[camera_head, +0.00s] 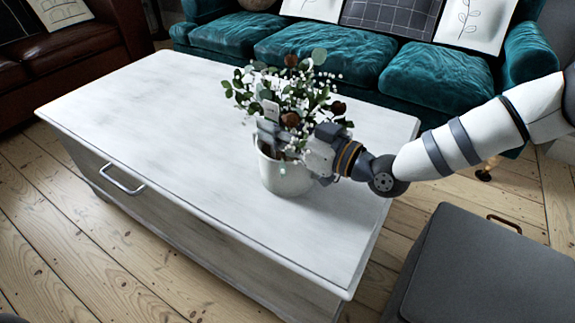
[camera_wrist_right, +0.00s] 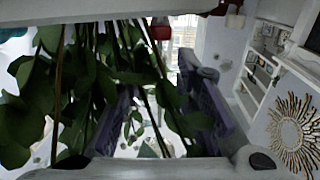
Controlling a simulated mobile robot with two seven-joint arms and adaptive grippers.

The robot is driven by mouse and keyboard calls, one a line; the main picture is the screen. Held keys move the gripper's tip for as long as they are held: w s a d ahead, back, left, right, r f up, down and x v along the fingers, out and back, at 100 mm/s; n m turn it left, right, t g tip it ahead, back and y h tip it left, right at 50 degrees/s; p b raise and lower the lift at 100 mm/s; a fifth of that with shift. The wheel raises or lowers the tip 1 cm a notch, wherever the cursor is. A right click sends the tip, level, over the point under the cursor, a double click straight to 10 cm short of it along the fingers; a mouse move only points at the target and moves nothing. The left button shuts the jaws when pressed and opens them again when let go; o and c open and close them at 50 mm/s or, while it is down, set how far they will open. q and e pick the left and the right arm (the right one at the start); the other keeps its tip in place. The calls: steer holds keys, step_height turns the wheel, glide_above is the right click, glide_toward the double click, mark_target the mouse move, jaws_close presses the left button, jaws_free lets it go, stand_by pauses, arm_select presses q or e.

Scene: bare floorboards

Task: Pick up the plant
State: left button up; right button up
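The plant has green leaves, small white flowers and dark red blooms (camera_head: 290,85). It stands in a white pot (camera_head: 285,180) on the white wooden table (camera_head: 140,110). My right gripper (camera_head: 279,140) is in among the stems, just above the pot's rim. In the right wrist view, its two fingers (camera_wrist_right: 165,115) stand apart, with leaves and stems (camera_wrist_right: 85,75) in front of and around them. Leaves partly hide the fingers, and I cannot tell whether they touch any stem. My left gripper is not in view.
A teal sofa (camera_head: 330,50) stands behind the table, and a brown leather seat (camera_head: 75,50) is at the back left. A grey box-like seat (camera_head: 490,270) is at the lower right. The tabletop left of the pot is clear.

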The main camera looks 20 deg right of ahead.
jaws_close()
steer(key=shift+w+r, duration=0.1)
steer(key=shift+r, duration=0.1)
steer(key=shift+r, duration=0.1)
